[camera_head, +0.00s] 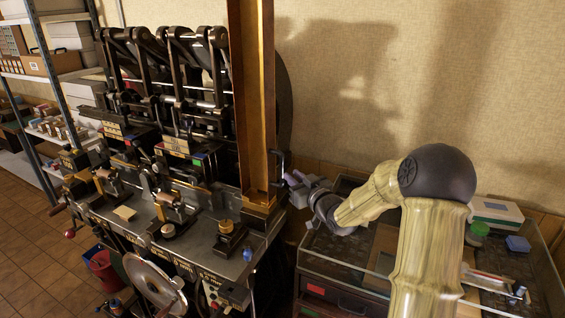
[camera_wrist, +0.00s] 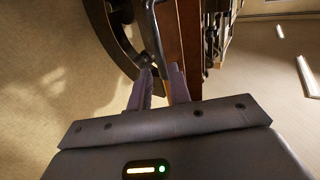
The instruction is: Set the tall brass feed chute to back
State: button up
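The tall brass feed chute (camera_head: 258,90) stands upright at the right end of the press in the head view, its top cut off by the picture edge. A dark bar handle (camera_head: 280,160) is on its right side near the bottom. My gripper (camera_head: 293,180) is just right of this handle. In the wrist view the chute's brown side (camera_wrist: 190,45) runs up from the fingers, and the curved handle (camera_wrist: 152,35) comes down towards the fingertips (camera_wrist: 160,70). The fingers are apart with a gap between them. Whether they touch the handle I cannot tell.
The press (camera_head: 175,150) with its levers and dark wheel fills the middle left. A glass-sided cabinet (camera_head: 335,265) with boxes on top stands at right, under my arm. The wall (camera_head: 345,60) is close behind. Shelving (camera_head: 50,80) stands at far left.

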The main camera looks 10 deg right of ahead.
aim_at(283, 167)
jog(key=p+x, duration=0.2)
jog(key=x, duration=0.5)
jog(key=shift+w+a+p, duration=0.15)
jog(key=shift+w+p, duration=0.1)
jog(key=shift+p, duration=0.05)
jog(key=shift+c, duration=0.4)
grip_shut()
